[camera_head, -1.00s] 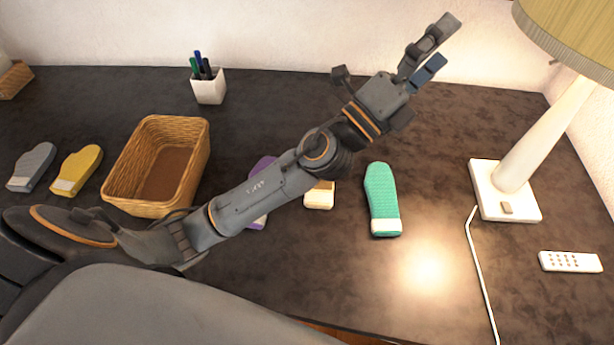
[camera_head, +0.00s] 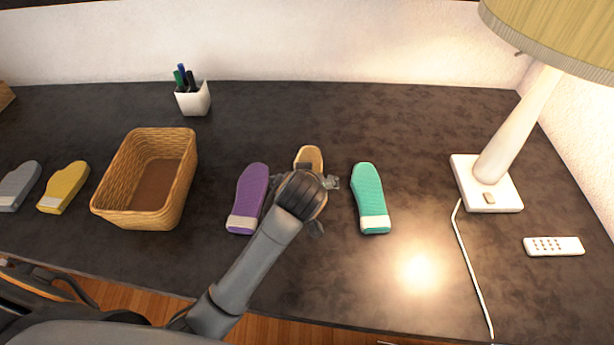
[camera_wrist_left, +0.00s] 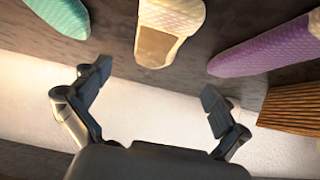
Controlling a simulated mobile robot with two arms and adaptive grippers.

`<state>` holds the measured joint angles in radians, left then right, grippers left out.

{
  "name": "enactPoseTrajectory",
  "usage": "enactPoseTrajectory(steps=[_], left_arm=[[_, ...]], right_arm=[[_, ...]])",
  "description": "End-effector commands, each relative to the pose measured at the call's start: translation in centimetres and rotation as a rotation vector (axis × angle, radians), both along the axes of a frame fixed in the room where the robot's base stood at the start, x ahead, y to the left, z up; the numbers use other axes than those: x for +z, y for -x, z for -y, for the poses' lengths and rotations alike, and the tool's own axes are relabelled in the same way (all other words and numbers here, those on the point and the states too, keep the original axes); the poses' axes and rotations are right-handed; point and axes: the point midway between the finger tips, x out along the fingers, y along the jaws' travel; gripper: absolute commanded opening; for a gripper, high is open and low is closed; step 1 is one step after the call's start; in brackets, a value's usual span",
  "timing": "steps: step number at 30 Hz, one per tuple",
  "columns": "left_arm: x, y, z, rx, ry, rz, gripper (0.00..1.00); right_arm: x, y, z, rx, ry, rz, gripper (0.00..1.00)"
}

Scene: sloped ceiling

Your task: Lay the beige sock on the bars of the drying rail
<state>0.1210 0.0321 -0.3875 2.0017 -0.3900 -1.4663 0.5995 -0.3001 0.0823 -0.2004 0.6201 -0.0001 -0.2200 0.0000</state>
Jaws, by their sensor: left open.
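The beige sock (camera_head: 309,156) lies flat on the dark desk between the purple sock (camera_head: 248,198) and the teal sock (camera_head: 370,198). My left wrist hides most of it in the head view. No drying rail shows in either view. My right gripper is not in view.
A wicker basket (camera_head: 103,209) stands left of the purple sock, with yellow (camera_head: 64,187) and grey (camera_head: 18,187) socks beyond. A pen cup (camera_head: 194,99) is at the back. A lamp (camera_head: 487,196) with its cord and a remote (camera_head: 553,246) are at the right.

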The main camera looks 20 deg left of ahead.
Motion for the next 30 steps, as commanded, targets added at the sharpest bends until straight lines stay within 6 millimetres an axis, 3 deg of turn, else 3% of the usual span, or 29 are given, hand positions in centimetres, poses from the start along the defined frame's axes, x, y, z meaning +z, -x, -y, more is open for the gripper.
enactPoseTrajectory(steps=[3, 11, 21, 29, 30], left_arm=[[-1.4, -1.5, -0.5, 0.001, -0.004, 0.001, 0.98], [-2.8, -2.9, -0.8, 0.0, -0.002, 0.002, 0.98], [-5.8, -5.9, -1.2, -0.001, -0.004, 0.003, 0.98], [-6.1, -6.1, -1.3, -0.001, -0.002, 0.003, 0.98], [-6.1, -6.1, -1.3, -0.001, -0.002, 0.003, 0.94]], right_arm=[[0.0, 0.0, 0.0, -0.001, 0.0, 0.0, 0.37], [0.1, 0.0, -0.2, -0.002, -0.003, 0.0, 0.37], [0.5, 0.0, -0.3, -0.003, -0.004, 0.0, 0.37], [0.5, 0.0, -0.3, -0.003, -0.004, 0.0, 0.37], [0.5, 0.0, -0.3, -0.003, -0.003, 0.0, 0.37]])
